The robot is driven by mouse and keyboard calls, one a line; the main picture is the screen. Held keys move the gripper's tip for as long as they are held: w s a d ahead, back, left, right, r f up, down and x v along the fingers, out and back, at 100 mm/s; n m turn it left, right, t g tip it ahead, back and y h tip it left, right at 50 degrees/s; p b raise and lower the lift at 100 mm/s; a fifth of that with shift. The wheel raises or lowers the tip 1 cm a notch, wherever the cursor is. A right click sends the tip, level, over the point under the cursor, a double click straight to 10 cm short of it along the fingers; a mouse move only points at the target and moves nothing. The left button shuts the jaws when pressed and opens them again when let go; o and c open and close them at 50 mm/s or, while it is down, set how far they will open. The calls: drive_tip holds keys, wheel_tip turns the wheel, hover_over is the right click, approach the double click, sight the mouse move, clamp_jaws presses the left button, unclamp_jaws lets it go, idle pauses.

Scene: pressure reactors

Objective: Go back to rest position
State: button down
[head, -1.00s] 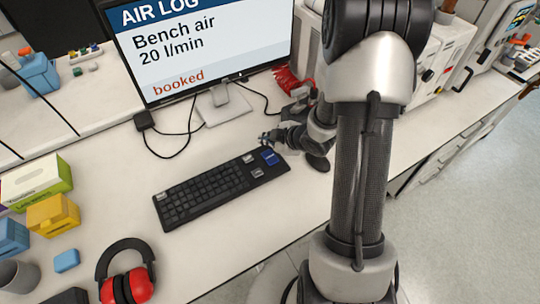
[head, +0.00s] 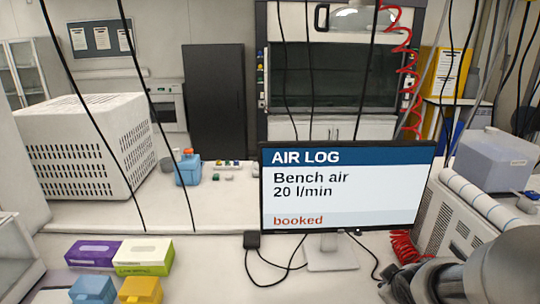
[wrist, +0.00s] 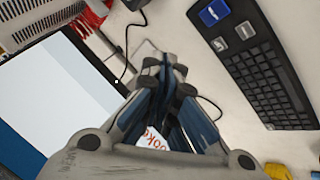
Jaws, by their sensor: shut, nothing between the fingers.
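My gripper (wrist: 168,75) is shut and empty in the wrist view, its blue-lined fingers together above the white bench. The black keyboard (wrist: 265,70), with a blue key and light keys at one end, lies to its right, apart from the fingers. The monitor (wrist: 60,100) lies to the left of the gripper there. In the head view the monitor (head: 345,190) reads "AIR LOG, Bench air 20 l/min, booked". Part of my arm shows at the lower right of the head view, and the keyboard is out of that view.
Black cables (head: 275,265) run by the monitor stand (head: 330,255). A red coiled hose (head: 405,247) lies right of it, near a white perforated unit (head: 460,215). Tissue boxes (head: 145,256) and yellow and blue boxes (head: 140,290) stand front left.

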drive_tip(key=s+a+r+m+g+y, duration=0.1)
drive_tip(key=s+a+r+m, duration=0.2)
drive_tip(key=s+a, duration=0.4)
drive_tip(key=s+a+r+m+g+y, duration=0.1)
drive_tip(key=s+a+r+m, duration=0.2)
drive_tip(key=s, duration=1.1)
drive_tip(key=a+r, duration=0.3)
drive_tip(key=shift+s+a+g, duration=0.15)
drive_tip(key=shift+a+g, duration=0.25)
drive_tip(key=c, duration=2.3)
unclamp_jaws()
